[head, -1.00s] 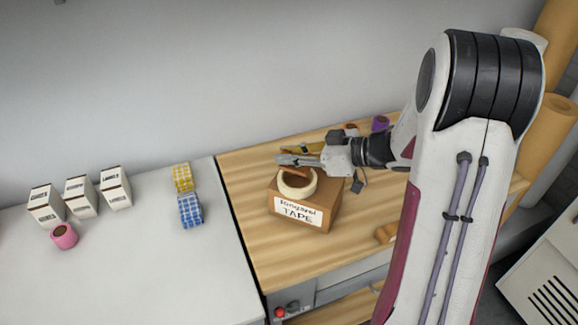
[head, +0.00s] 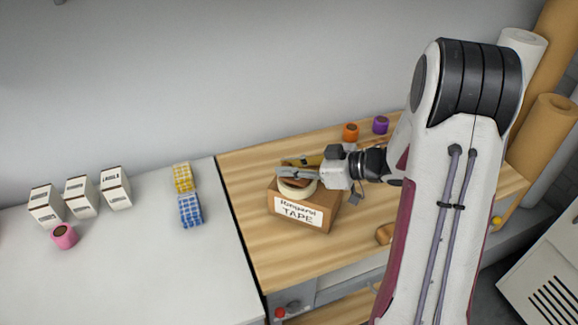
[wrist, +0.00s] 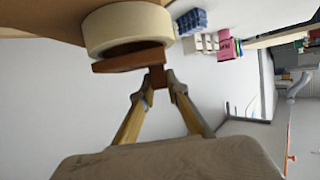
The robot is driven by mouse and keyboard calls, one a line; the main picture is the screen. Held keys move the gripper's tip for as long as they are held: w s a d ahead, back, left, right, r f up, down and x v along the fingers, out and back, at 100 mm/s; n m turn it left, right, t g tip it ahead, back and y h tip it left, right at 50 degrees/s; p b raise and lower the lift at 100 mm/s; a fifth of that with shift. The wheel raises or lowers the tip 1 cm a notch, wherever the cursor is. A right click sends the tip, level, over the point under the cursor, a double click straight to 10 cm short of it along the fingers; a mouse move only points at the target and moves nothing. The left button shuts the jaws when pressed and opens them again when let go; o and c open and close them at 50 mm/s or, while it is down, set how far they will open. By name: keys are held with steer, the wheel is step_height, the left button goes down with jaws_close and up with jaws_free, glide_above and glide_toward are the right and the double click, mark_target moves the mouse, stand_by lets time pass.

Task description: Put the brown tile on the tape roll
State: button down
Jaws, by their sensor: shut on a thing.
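The cream tape roll (head: 297,191) lies on top of a cardboard box (head: 329,212) labelled TAPE, on the wooden bench. My gripper (head: 284,173) is over the roll in the head view and hides much of its top. In the wrist view my fingertips (wrist: 159,92) are shut on a small raised part of the brown tile (wrist: 130,61). The tile is right at the open face of the tape roll (wrist: 125,28), overlapping its rim in the picture. I cannot tell whether tile and roll touch. The tile is mostly hidden in the head view.
A yellow tool (head: 309,161) lies behind the box. Orange (head: 350,132) and purple (head: 380,125) rolls stand at the bench's back. The left counter holds white boxes (head: 82,197), a pink roll (head: 63,236), yellow and blue items (head: 190,210). The bench left of the box is clear.

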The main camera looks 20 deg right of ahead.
steer(key=shift+f, duration=0.4)
steer(key=c, duration=2)
jaws_free()
steer(key=shift+r, duration=0.15)
steer(key=shift+r, duration=0.35)
steer(key=shift+v, duration=6)
